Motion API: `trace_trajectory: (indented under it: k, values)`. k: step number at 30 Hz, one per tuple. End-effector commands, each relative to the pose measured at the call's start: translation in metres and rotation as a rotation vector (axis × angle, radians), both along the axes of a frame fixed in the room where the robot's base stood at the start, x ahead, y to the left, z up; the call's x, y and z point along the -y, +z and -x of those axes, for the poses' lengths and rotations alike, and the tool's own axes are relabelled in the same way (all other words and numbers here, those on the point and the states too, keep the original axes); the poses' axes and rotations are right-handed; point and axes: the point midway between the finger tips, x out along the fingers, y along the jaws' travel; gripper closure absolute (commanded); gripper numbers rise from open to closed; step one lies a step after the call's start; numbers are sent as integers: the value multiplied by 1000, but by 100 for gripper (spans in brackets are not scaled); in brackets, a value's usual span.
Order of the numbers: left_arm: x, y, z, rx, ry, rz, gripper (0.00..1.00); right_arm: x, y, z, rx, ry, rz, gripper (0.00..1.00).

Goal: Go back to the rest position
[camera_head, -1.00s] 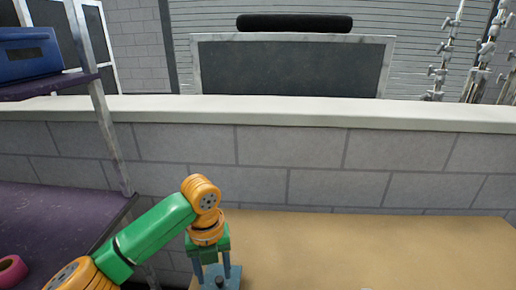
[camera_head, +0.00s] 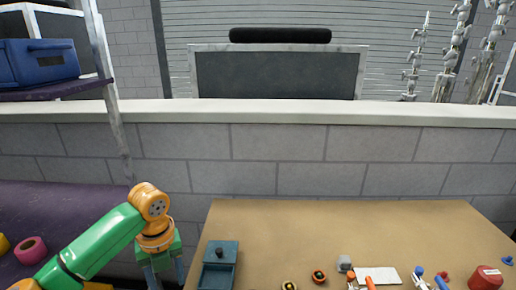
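My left gripper (camera_head: 166,279) hangs from the green and orange arm at the lower left, pointing down. Its two blue-grey fingers are apart with nothing visible between them; the tips are at the bottom edge of the view. It is just left of the tan table (camera_head: 330,225), beside a teal box (camera_head: 220,262) with a dark knob, and apart from it. My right gripper is not in view.
Small items line the near table edge: round orange-black pieces (camera_head: 319,276), a white card (camera_head: 378,275), and a red container (camera_head: 486,278). A purple shelf (camera_head: 50,215) with a pink tape roll (camera_head: 31,250) stands left. A brick wall (camera_head: 300,160) is behind.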

Motion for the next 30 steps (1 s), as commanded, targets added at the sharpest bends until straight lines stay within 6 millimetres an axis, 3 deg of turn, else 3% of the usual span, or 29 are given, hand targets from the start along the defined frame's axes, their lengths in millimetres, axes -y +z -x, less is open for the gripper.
trace_trajectory:
  k: [2, 5, 10, 14, 16, 20, 22, 26, 30]
  values:
    - [-20, -6, 0, 4, 77, -6, 44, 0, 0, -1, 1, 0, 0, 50]
    - [-24, -46, -11, 50, 312, 37, 44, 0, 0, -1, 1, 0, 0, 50]
    - [-52, -120, -18, 137, 756, 73, 44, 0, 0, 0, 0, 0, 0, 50]
    - [-90, -184, -3, 216, 1120, 63, 44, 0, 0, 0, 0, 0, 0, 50]
    - [-119, -223, 19, 273, 1329, 42, 44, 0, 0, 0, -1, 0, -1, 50]
    - [-184, -292, 93, 415, 1705, -24, 44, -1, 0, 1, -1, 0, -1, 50]
    - [-215, -317, 143, 495, 1857, -55, 44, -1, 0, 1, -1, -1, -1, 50]
    - [-259, -341, 236, 606, 2045, -91, 44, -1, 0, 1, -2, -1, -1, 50]
    - [-288, -344, 334, 662, 2186, -114, 44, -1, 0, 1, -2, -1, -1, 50]
